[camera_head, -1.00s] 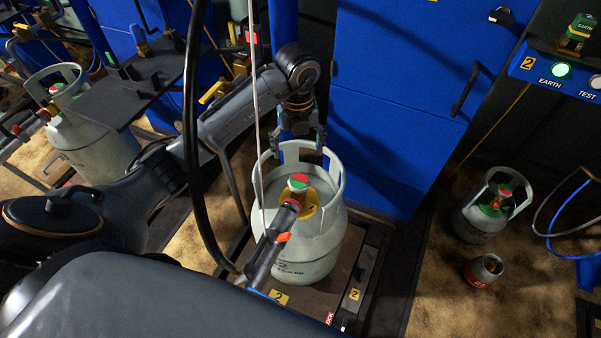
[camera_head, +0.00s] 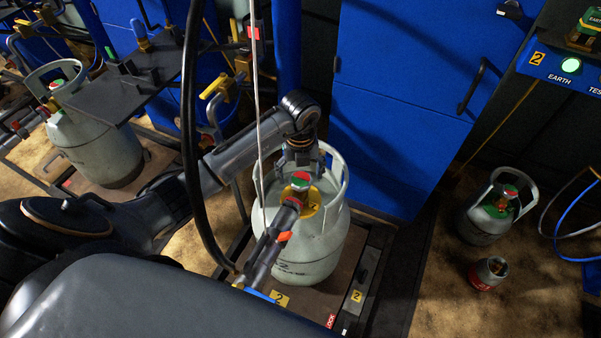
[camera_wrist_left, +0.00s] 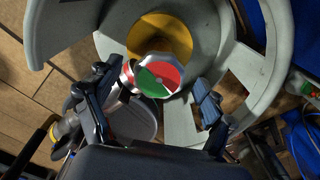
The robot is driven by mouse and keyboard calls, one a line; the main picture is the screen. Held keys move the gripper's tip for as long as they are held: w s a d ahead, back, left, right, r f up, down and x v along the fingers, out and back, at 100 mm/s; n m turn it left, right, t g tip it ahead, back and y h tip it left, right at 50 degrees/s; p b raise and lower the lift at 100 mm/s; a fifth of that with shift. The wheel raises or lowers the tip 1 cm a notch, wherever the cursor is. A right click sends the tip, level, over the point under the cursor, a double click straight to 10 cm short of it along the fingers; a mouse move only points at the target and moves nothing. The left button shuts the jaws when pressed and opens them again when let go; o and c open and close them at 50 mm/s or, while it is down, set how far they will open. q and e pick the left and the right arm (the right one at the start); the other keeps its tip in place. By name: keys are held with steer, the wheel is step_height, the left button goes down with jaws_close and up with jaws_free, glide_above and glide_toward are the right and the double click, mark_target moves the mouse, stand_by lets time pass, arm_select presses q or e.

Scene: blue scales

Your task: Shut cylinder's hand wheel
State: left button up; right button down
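The grey cylinder (camera_head: 310,245) stands upright on the scale in the middle of the head view. Its red and green hand wheel (camera_head: 300,180) sits on top, inside the collar, above a yellow disc. In the left wrist view the hand wheel (camera_wrist_left: 159,76) lies ahead of and between the fingers. My left gripper (camera_wrist_left: 152,102) is open, one finger to each side of the wheel, with no clear contact. In the head view my left gripper (camera_head: 302,160) is over the collar's far side, just behind the wheel, its fingertips largely hidden. My right gripper is not in view.
The cylinder's collar (camera_head: 337,165) surrounds the wheel. A hose fitting with an orange lever (camera_head: 284,237) joins the valve from the front. A black hose (camera_head: 190,130) and a thin pale cable hang in front. A blue cabinet (camera_head: 400,110) stands behind.

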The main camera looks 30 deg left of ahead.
arm_select(q)
steer(key=c, duration=1.1)
